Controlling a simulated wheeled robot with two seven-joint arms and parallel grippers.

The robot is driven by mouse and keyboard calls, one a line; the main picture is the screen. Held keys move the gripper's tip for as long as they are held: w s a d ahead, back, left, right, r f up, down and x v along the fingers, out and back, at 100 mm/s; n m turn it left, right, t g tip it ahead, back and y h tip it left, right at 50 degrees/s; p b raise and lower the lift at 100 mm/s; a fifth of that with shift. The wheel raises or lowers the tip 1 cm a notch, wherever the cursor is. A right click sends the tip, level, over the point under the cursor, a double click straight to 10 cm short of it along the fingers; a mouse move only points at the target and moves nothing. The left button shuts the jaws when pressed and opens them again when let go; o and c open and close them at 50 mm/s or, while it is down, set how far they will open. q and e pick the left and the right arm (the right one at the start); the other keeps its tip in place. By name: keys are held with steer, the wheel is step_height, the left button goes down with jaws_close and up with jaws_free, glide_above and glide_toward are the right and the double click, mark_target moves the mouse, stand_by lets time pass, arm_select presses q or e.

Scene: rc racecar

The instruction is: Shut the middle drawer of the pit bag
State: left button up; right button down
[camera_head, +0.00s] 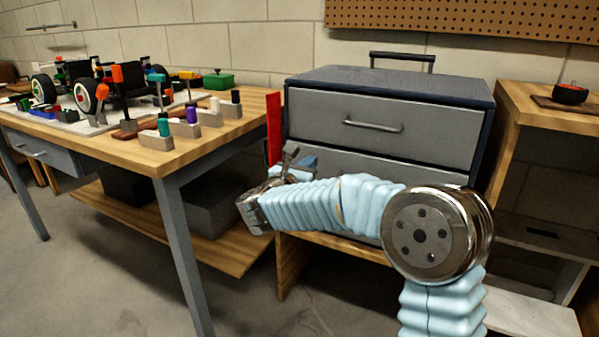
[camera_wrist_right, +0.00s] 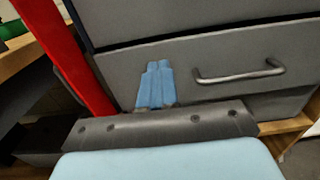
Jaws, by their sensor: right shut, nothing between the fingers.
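The pit bag (camera_head: 390,83) is a grey drawer chest with a dark blue top and frame. Its top drawer (camera_head: 420,138) has a bar handle and looks flush. The middle drawer (camera_head: 345,163) lies below, largely hidden behind my right arm in the head view. In the right wrist view, the middle drawer (camera_wrist_right: 215,50) shows its grey front and bar handle (camera_wrist_right: 240,74). My right gripper (camera_head: 305,162) is shut and empty at the drawer's left part. Its blue fingers (camera_wrist_right: 158,66) overlap the front, left of the handle; contact is unclear. My left gripper is out of view.
A red upright piece (camera_head: 274,125) stands at the chest's left side, close to my right gripper. A wooden workbench (camera_head: 155,157) with a model car and several tools is on the left. A wooden shelf unit (camera_head: 535,112) stands on the right.

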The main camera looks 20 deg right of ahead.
mark_target(324, 150)
steer(key=x, duration=0.6)
steer(key=shift+w+d+f, duration=0.1)
steer(key=shift+f, duration=0.05)
steer(key=shift+b+x, duration=0.85)
steer(key=shift+x, duration=0.2)
steer(key=shift+d+r, duration=0.1)
steer(key=shift+r, duration=0.25)
